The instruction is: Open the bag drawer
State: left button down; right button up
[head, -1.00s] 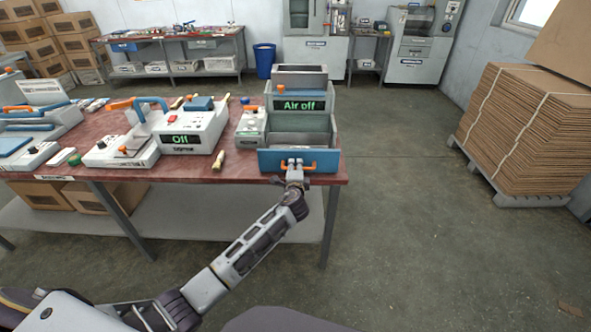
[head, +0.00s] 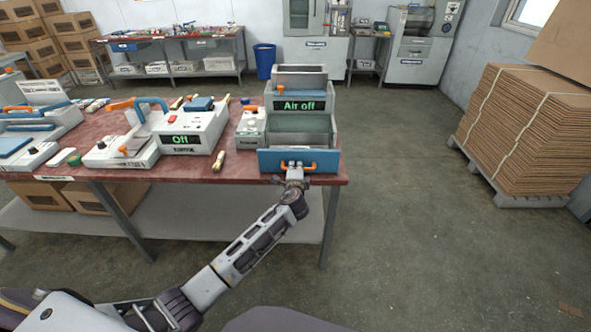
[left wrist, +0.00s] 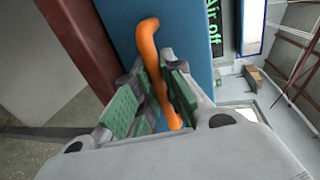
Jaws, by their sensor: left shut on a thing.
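The bag drawer has a blue front (head: 270,160) with an orange handle (head: 313,168), and sits at the table's front edge on the right end. Its box stands pulled out from the machine marked "Air off" (head: 298,104), and its open top shows the inside. My left gripper (head: 294,169) is at the middle of the blue front, shut on the orange handle. In the left wrist view, the green finger pads (left wrist: 160,95) lie either side of the orange bar (left wrist: 149,50), against the blue front (left wrist: 190,30). My right gripper is not in view.
A white machine marked "Off" (head: 205,130) stands left of the drawer on the red table (head: 225,175). Stacked cardboard (head: 525,130) lies on a pallet at right. The floor between is clear.

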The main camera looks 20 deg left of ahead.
pick_arm(q)
jog(key=v, duration=0.1)
jog(key=p+v, duration=0.1)
jog(key=v, duration=0.1)
jog(key=shift+s+f, duration=0.15)
jog(key=shift+f, duration=0.2)
jog(key=c, duration=1.5)
grip_release()
jog(key=shift+v, duration=6)
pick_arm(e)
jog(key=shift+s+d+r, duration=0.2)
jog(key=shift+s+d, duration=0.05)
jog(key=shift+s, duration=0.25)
pick_arm(q)
jog(key=shift+d, duration=0.1)
